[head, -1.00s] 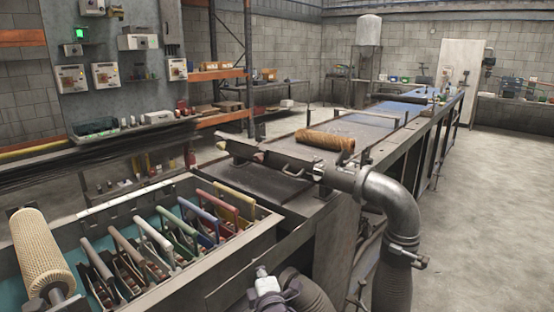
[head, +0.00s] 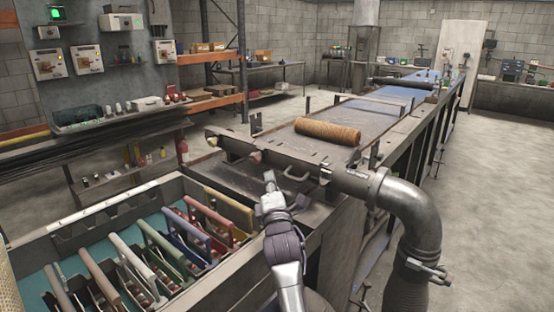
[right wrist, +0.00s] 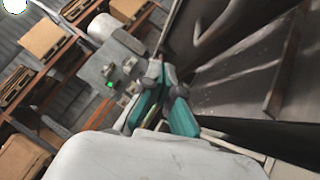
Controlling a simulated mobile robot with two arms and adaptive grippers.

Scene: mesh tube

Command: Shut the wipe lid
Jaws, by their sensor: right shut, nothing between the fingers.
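My right gripper (head: 269,181) is shut and empty in the head view. It points up and away, in front of the horizontal metal pipe and near a dark flat panel (head: 247,183). A small curved handle (head: 297,173) shows to the right of the fingertips. I cannot tell for sure which part is the wipe lid, or whether the gripper touches anything. In the right wrist view the teal-padded fingers (right wrist: 161,75) are together, beside a large dark panel (right wrist: 235,85). My left gripper is out of view.
The metal pipe (head: 285,160) crosses above the panel and bends down at the right. A brown roll (head: 328,132) lies on the long bench behind it. An open bin with several coloured-handled tools (head: 180,240) stands at front left. The floor at right is clear.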

